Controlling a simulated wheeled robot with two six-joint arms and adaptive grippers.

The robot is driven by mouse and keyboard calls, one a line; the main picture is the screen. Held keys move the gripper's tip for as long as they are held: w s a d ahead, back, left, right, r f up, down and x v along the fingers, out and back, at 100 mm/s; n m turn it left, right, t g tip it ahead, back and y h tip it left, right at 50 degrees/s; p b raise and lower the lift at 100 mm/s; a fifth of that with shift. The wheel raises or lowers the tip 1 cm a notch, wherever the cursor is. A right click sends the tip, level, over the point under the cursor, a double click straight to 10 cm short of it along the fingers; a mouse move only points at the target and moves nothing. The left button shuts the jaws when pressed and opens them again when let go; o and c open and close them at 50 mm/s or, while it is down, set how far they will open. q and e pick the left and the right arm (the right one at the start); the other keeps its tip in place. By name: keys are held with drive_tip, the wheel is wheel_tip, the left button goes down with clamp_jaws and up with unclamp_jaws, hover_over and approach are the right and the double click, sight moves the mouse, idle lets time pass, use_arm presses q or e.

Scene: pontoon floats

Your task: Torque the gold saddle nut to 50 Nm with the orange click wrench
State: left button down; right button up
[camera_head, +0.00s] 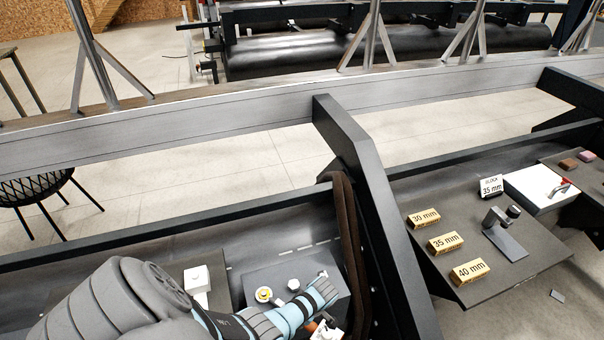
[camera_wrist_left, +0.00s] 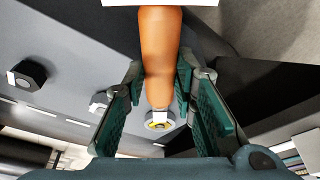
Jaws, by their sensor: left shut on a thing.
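The orange click wrench (camera_wrist_left: 158,50) runs up the middle of the left wrist view, between the two green fingers of my left gripper (camera_wrist_left: 160,78), which is shut on it. In the head view only a small orange part of the wrench (camera_head: 312,326) shows beside my left wrist. The gold saddle nut (camera_head: 263,294) sits on the dark plate, left of my gripper. In the left wrist view the gold nut (camera_wrist_left: 158,125) shows beyond the wrench's far end, with a pale piece at its middle. I cannot tell whether wrench and nut touch. My right gripper is not in view.
A white block (camera_head: 197,281) stands left of the plate. A dark upright frame (camera_head: 372,200) rises right of my gripper. Beyond it, a shelf (camera_head: 520,262) holds gold blocks marked 30 mm (camera_head: 424,218), 35 mm (camera_head: 446,242) and 40 mm (camera_head: 469,271).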

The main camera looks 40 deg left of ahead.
use_arm(q)
drive_tip(key=shift+s+r, duration=0.1)
drive_tip(key=shift+s, duration=0.2)
drive_tip(key=shift+s+m+p, duration=0.45)
drive_tip(key=shift+m+p, duration=0.15)
drive_tip(key=shift+p, duration=0.1)
drive_tip(key=shift+s, duration=0.15)
drive_tip(key=shift+s+m+t+p, duration=0.3)
drive_tip(key=shift+s+m+p, duration=0.2)
drive_tip(key=shift+p, duration=0.05)
drive_tip(key=shift+s, duration=0.2)
idle(0.4)
drive_tip(key=shift+s+m+p, duration=0.45)
drive_tip(key=shift+m+p, duration=0.05)
drive_tip(key=shift+s+a, duration=0.1)
drive_tip(key=shift+s, duration=0.05)
drive_tip(key=shift+s+a+m+t+p, duration=0.1)
drive_tip(key=shift+s+m+t+p, duration=0.2)
drive_tip(key=shift+s+m+p, duration=0.25)
